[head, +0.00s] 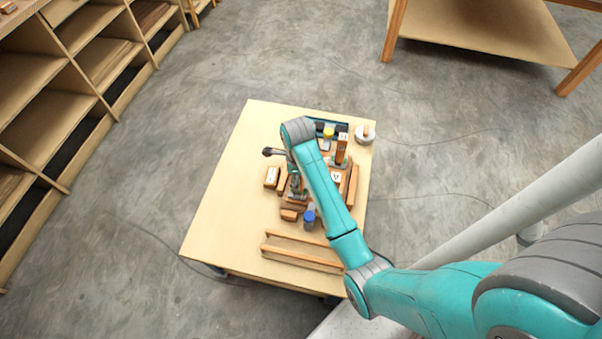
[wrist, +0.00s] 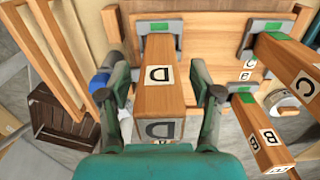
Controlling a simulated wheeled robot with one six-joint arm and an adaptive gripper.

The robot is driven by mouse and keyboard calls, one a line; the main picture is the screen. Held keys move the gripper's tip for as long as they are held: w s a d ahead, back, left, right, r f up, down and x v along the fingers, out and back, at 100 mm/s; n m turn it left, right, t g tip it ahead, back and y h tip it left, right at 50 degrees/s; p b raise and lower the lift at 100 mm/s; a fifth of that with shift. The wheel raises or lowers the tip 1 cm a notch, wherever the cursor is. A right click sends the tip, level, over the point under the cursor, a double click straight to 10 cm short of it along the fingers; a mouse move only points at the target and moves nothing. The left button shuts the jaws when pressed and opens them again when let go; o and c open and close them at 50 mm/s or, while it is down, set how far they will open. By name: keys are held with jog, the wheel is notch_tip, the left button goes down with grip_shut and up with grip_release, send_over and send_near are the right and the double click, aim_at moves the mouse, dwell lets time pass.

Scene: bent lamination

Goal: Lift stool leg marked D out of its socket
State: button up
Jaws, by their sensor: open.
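In the wrist view, the stool leg marked D (wrist: 165,100) is a square wooden post with D labels on its side and end. Its far end stands in a grey and green socket (wrist: 158,27) on a wooden board (wrist: 210,38). My gripper (wrist: 160,78) is open, with one finger on each side of the leg and narrow gaps showing. In the head view, my gripper (head: 297,187) is low over the parts on the table, and I cannot make out leg D there.
Legs marked C (wrist: 290,65) and B (wrist: 260,135) stand close on the right in the wrist view. A blue-capped bottle (head: 308,217) and long wooden strips (head: 300,250) lie toward the front of the table (head: 225,205). The table's left side is clear.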

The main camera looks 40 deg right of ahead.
jog(key=shift+f, duration=0.1)
jog(key=c, duration=1.2)
grip_shut()
